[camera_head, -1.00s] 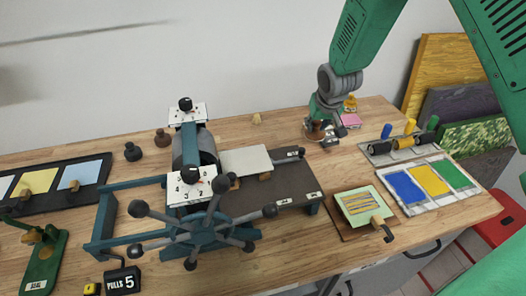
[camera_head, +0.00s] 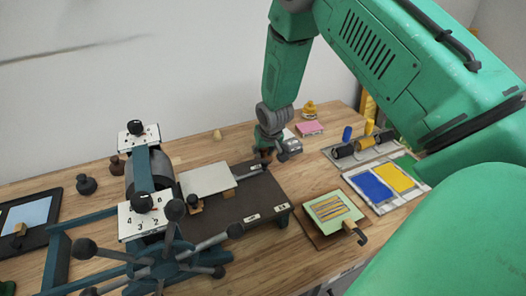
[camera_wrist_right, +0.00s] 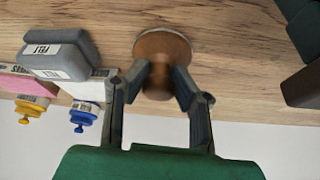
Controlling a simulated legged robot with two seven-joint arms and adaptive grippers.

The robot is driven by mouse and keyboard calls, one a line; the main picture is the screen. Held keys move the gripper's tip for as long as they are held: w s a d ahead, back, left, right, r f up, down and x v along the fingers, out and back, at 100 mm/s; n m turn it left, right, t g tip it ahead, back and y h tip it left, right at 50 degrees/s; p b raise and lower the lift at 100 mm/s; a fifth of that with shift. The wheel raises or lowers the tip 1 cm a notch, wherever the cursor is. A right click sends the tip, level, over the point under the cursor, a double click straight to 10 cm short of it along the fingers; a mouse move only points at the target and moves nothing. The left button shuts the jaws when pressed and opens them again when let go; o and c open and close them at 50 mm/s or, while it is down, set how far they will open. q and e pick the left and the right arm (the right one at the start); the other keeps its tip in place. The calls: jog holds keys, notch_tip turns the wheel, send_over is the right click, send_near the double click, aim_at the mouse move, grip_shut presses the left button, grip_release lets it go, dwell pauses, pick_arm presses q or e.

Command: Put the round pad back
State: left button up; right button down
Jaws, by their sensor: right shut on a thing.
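The round pad (camera_wrist_right: 163,43), a brown disc with a wooden knob handle, is in the right wrist view. My right gripper (camera_wrist_right: 162,75) is shut on its handle, one finger on each side. In the head view the right gripper (camera_head: 267,150) is at the back of the bench, by the far right corner of the press bed, and largely hides the pad. Wooden benchtop fills the background beyond the pad; I cannot tell if the pad touches it. My left gripper is not in view.
A grey felt block (camera_wrist_right: 60,55) is beside the pad in the wrist view. The press (camera_head: 150,180) with its spoked wheel stands left. A pink block (camera_head: 309,128), rollers (camera_head: 362,145) and a green print board (camera_head: 333,208) are right. Bare wood lies behind the press bed.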

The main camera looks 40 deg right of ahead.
jog(key=shift+w+d+f, duration=0.1)
jog(key=shift+f, duration=0.05)
jog(key=c, duration=1.4)
grip_release()
jog(key=shift+a, duration=0.2)
jog(key=shift+o, duration=0.2)
jog(key=shift+a+r, duration=0.2)
jog(key=shift+a, duration=0.15)
jog(key=v, duration=1.1)
jog(key=shift+d+r, duration=0.35)
jog(key=shift+r, duration=0.05)
